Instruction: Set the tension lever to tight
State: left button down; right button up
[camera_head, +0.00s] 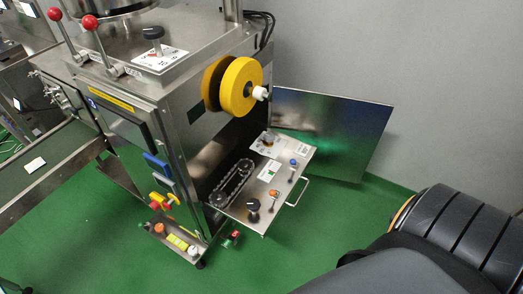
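A steel teabag packing machine (190,95) stands on the green floor, left of centre. No visible label names the tension lever, so I cannot tell which control it is. Candidates are a black-knobbed lever (153,37) beside a white printed plate (160,57) on the top, and a small knob (268,139) by a white label on the side shelf, below the yellow roll (239,87). Two red-ball levers (89,22) (55,14) rise at the top left. The plate markings are too small to read. Neither gripper is in view.
The side shelf (270,188) carries a black knob (253,206), orange and blue buttons and a handle (298,191). A lower control ledge (172,240) juts out in front. A metal panel (332,130) leans by the grey wall. Green floor (320,225) is clear right of the shelf.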

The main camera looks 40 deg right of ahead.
aim_at(272, 193)
jog(key=z, duration=1.2)
